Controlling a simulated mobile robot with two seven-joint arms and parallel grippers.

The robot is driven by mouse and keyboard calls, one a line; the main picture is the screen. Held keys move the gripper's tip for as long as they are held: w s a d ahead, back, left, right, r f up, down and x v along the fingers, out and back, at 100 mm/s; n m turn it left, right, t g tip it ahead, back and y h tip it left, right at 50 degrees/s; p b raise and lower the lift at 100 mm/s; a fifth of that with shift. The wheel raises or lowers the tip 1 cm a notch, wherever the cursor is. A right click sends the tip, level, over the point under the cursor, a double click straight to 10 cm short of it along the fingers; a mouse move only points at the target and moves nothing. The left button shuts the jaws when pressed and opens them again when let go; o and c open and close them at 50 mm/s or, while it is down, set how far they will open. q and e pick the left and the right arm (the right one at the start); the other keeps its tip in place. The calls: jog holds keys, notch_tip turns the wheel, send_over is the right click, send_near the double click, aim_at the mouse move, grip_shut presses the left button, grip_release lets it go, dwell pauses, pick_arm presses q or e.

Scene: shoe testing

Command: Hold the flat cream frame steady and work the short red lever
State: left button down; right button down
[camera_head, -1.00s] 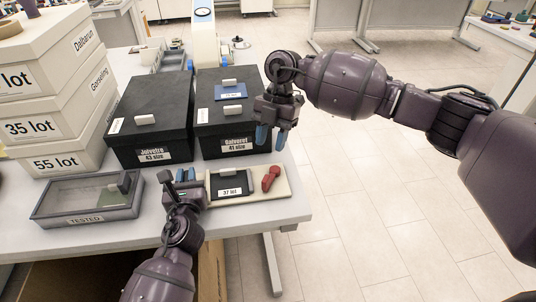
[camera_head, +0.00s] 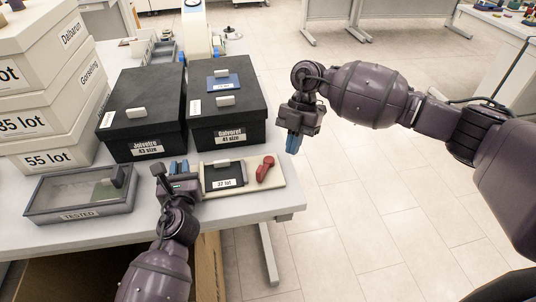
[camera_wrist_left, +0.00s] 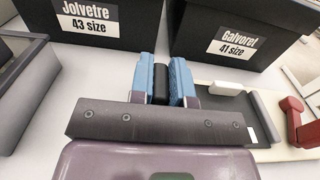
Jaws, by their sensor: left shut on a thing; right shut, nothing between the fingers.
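The flat cream frame (camera_head: 245,191) lies on the table near its right front corner, with a dark panel labelled "37 lot" (camera_head: 224,175) inside it. The short red lever (camera_head: 266,168) sits on its right part and also shows at the right edge of the left wrist view (camera_wrist_left: 294,112). My left gripper (camera_head: 179,167) is at the frame's left end, its blue fingers shut on a small dark upright piece (camera_wrist_left: 160,82). I cannot tell how that piece joins the frame. My right gripper (camera_head: 293,143) is shut and empty, right of the lever and apart from it.
Two black shoe boxes, Jolvetre (camera_head: 143,105) and Galvoret (camera_head: 225,110), stand behind the frame. A grey tray marked TESTED (camera_head: 78,215) lies left of my left gripper. White lot boxes (camera_head: 40,110) are stacked at far left. Open floor lies right of the table.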

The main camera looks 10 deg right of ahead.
aim_at(262, 173)
jog(key=s+d+t+y, duration=0.2)
jog(key=s+d+y, duration=0.1)
jog(key=s+d, duration=0.25)
jog(key=shift+n+t+y, duration=0.4)
jog(key=shift+t+y, duration=0.2)
jog(key=shift+t, duration=0.1)
jog(key=a+f, duration=0.1)
jog(key=a, duration=0.1)
jog(key=a+f, duration=0.2)
jog(key=a, duration=0.1)
jog(key=w+a+f, duration=0.1)
jog(key=a, duration=0.1)
jog(key=shift+a+f, duration=0.2)
jog(key=shift+a, duration=0.05)
jog(key=a, duration=0.1)
jog(key=w, duration=0.1)
jog(key=a, duration=0.1)
jog(key=shift+w+a+f, duration=0.2)
jog(key=shift+a+f, duration=0.1)
jog(key=shift+a, duration=0.05)
jog(key=shift+w+a, duration=0.35)
jog(key=shift+a, duration=0.2)
jog(key=shift+w+a, duration=0.25)
jog(key=shift+a, duration=0.4)
